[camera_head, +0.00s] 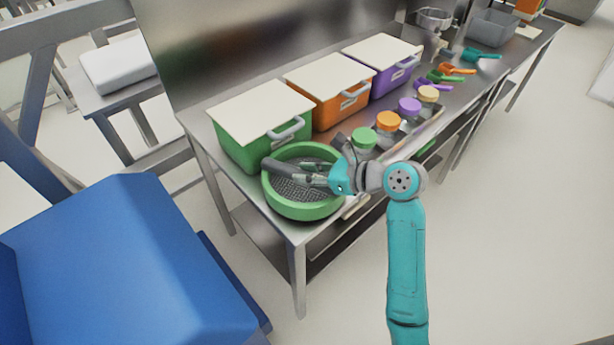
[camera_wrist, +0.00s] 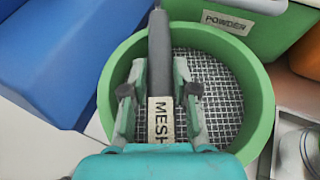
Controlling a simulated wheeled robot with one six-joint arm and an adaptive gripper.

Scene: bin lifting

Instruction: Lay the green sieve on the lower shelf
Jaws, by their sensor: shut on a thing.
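The green sieve (camera_head: 304,211) is a round green ring with a grey wire mesh. It is at the near left corner of the steel table's top in the head view, and I cannot tell whether it rests there or hangs just above. Its mesh and rim (camera_wrist: 262,92) fill much of the wrist view. My gripper (camera_head: 318,176) is shut on the sieve's dark handle, which carries a "MESH" label; the fingers (camera_wrist: 160,95) sit on both sides of it. The lower shelf (camera_head: 262,232) shows under the table top, partly hidden by the sieve and table edge.
A green bin (camera_head: 240,145), an orange bin (camera_head: 322,105) and a purple bin (camera_head: 384,78), all lidded, stand along the back. Several jars, including a green-lidded one (camera_head: 363,138), stand right of the sieve. A large blue block (camera_head: 120,255) is at left. Open floor lies right.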

